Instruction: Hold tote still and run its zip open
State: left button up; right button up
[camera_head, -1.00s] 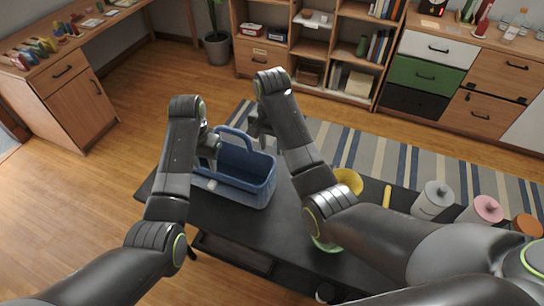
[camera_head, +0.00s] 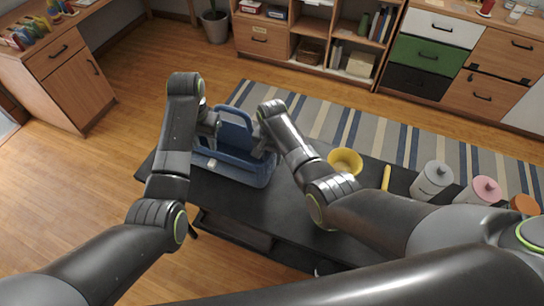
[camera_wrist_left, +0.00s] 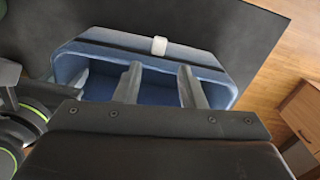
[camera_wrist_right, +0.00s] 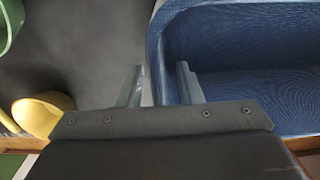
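The blue tote (camera_head: 232,172) stands on the dark table with its handle (camera_head: 236,128) raised. A white zip pull (camera_head: 212,163) shows on its near side; it also shows in the left wrist view (camera_wrist_left: 159,46). My left gripper (camera_head: 214,138) is over the tote's left part. In the left wrist view its fingers (camera_wrist_left: 158,68) are apart and empty, with the pull just beyond the tips. My right gripper (camera_head: 264,148) is at the tote's right end.
On the table (camera_head: 285,205), to the right, are a yellow bowl (camera_head: 345,161), a yellow stick (camera_head: 386,178), a grey canister (camera_head: 432,181) and a pink-lidded canister (camera_head: 478,191). A green item (camera_wrist_right: 10,22) shows in the right wrist view. A striped rug (camera_head: 350,125) lies behind.

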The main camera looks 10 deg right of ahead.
jog(key=shift+f, duration=0.35)
grip_shut()
dwell(1.2)
